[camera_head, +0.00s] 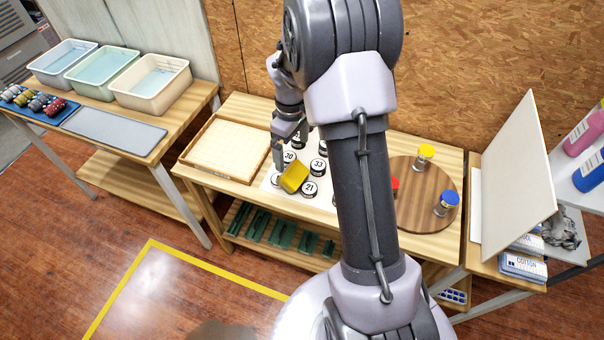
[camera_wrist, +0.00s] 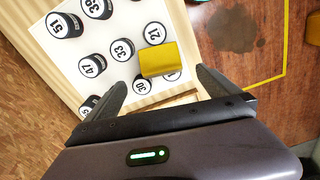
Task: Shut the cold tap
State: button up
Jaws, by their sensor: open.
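I cannot make out a tap for certain in either view. A blue-topped round piece (camera_head: 449,199) stands on a round wooden board (camera_head: 415,215) at the right of the middle table. A yellow-topped piece (camera_head: 425,153) stands behind it, and a red one (camera_head: 394,186) is partly hidden by my arm. My gripper (camera_head: 290,150) is over the left part of that table, well away from the board. It is open. In the wrist view a yellow block (camera_wrist: 159,60) shows between and beyond the fingertips (camera_wrist: 162,80), with no clear contact.
Several numbered black-and-white discs (camera_wrist: 122,49) surround the yellow block on a white sheet. A shallow wooden tray (camera_head: 222,150) lies to their left. Basins (camera_head: 150,84) stand on the left table. A leaning pale panel (camera_head: 515,185) is at right. Floor in front is clear.

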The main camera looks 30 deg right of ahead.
aim_at(293, 171)
notch_tip(293, 171, down, 12)
jog(key=b, duration=0.5)
jog(key=shift+r, duration=0.1)
